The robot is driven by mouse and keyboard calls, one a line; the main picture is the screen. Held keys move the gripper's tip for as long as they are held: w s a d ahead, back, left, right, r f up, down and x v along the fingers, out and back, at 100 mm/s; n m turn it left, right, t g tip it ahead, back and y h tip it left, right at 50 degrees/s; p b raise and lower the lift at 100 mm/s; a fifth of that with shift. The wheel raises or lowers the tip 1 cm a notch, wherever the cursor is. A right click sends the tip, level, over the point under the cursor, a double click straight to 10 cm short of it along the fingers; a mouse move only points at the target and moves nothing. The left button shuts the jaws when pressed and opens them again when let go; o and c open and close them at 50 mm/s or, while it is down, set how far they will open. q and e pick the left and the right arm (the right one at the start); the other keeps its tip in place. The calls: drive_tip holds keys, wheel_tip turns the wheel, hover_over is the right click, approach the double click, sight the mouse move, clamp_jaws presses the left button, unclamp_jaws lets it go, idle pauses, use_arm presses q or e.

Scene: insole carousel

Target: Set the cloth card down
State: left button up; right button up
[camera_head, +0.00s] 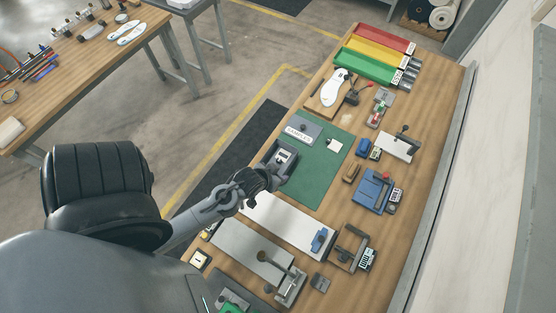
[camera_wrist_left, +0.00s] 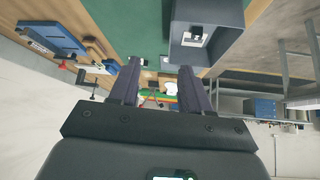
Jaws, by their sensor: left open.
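My left gripper (camera_head: 268,174) is open and empty, just beside a dark grey open box (camera_head: 276,153) on the near edge of the green mat (camera_head: 316,177). In the left wrist view its two fingers (camera_wrist_left: 160,75) stand wide apart with nothing between them. A white card with a dark patch (camera_head: 285,156) lies inside the box; it also shows in the left wrist view (camera_wrist_left: 195,37). A second small white card (camera_head: 334,145) lies flat on the mat. I cannot tell which of the two is the cloth card. My right gripper is not in view.
A grey tray labelled SAMPLES (camera_head: 301,130) sits at the mat's far end. Red, yellow and green bins (camera_head: 368,68) stand at the back. A blue fixture (camera_head: 374,190) and a long white plate (camera_head: 284,222) flank the mat. The mat's middle is clear.

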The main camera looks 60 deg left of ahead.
use_arm(q)
drive_tip(key=s+d+r+m+g+h, duration=0.1)
drive_tip(key=s+d+r+m, duration=0.1)
drive_tip(key=d+r, duration=0.3)
drive_tip(key=s+d+r+m+g+h, duration=0.2)
drive_tip(key=s+d+r+m, duration=0.1)
drive_tip(key=d+r, duration=0.3)
drive_tip(key=shift+d+m, duration=0.6)
drive_tip(key=shift+d, duration=0.35)
